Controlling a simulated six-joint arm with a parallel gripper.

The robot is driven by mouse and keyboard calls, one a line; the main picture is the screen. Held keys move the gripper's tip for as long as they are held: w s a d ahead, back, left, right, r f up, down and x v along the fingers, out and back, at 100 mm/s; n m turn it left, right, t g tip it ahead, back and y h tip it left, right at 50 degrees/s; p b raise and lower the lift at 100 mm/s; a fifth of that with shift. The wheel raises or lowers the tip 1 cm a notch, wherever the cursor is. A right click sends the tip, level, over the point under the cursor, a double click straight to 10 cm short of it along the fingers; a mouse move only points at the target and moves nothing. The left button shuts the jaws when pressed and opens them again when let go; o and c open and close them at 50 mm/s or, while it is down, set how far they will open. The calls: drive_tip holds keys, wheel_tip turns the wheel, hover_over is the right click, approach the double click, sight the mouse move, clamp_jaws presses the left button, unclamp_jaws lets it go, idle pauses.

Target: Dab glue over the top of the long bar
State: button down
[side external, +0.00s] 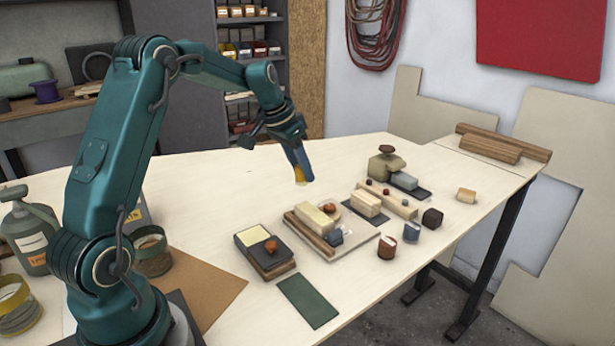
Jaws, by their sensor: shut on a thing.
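My gripper (290,142) is raised over the table, left of the work pieces. It is shut on a blue tool with a yellow tip (300,174), which points down and is clear of everything. A long pale bar (400,208) lies right of centre, with a few small red and grey balls along its top. A darker brown bar (312,237) lies along the front left of a pale tray (345,248); I cannot tell for certain which one the task calls the long bar. The tray also holds a cream block (314,217) and a blue-grey piece.
A dark box with cream and orange contents (256,244) and a green mat (307,301) lie in front. Brown timbers (490,148) lie at the back right. The back left of the table is bare.

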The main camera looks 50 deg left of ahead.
drive_tip(key=shift+r, duration=1.35)
